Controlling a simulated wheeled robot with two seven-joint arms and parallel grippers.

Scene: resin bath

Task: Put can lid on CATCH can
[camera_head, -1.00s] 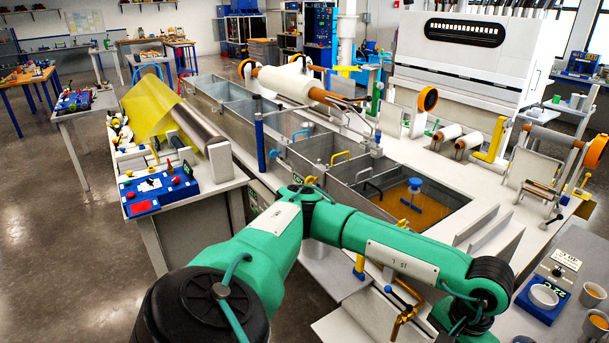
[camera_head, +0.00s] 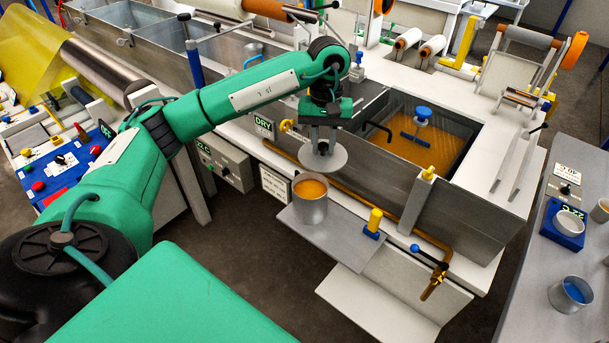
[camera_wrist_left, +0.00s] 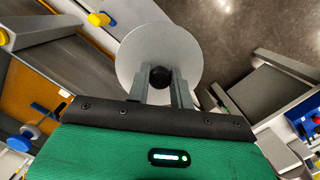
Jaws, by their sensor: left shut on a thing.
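The can lid is a pale round disc (camera_head: 324,162) with a dark knob. My left gripper (camera_head: 322,146) is shut on it and holds it roughly level above the can. In the left wrist view the lid (camera_wrist_left: 150,50) lies beyond the fingers, and the left gripper (camera_wrist_left: 160,80) is closed on its dark knob. The can (camera_head: 310,209) is a grey metal cylinder, open at the top, with orange liquid inside. It stands upright on a grey shelf (camera_head: 345,240). The lid is apart from the can, above and slightly behind its mouth. My right gripper is not in view.
The metal bath (camera_head: 455,215) with orange liquid and a blue-handled tool (camera_head: 421,118) lies right of the lid. A brass tap (camera_head: 433,283) and a yellow-topped valve (camera_head: 375,220) stand right of the can. A blue scale (camera_head: 562,228) is at far right.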

